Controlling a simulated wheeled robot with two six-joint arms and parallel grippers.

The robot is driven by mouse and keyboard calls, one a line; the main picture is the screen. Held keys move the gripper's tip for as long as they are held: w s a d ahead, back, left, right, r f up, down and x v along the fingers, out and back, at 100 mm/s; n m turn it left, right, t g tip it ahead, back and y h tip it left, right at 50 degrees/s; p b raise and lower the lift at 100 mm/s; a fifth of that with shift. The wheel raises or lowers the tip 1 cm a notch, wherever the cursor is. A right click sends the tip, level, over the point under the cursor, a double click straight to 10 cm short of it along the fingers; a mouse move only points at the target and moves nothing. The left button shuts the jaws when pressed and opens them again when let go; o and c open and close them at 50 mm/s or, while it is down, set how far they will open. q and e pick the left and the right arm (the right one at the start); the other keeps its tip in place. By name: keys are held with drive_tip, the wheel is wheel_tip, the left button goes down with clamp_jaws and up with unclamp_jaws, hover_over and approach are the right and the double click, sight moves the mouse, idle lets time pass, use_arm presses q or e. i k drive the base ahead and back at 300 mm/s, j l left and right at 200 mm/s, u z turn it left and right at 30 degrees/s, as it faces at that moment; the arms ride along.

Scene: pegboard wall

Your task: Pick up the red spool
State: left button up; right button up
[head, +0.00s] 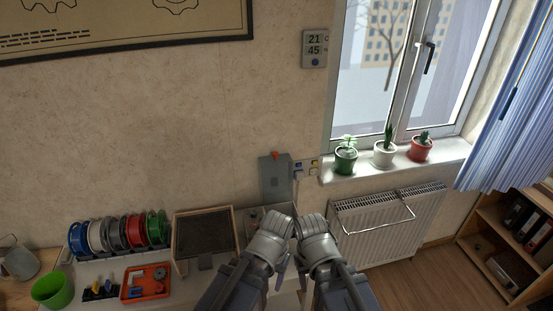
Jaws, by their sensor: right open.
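The red spool (135,231) stands upright in a row of spools at the left, between a dark grey spool and a green one. Both my arms are folded at the bottom middle, well to the right of the spools. My right gripper (303,278) is open, small and partly hidden by my arm links, far from the red spool. The fingers of my left gripper cannot be made out clearly behind my own links.
Blue, white and green (155,228) spools share the row. In front are a green cup (52,290), an orange tray (146,283) and small tools. A dark-meshed box (205,239) stands between the spools and my arms. A radiator (390,226) is at the right.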

sight(136, 229)
drive_tip(key=u, duration=1.4)
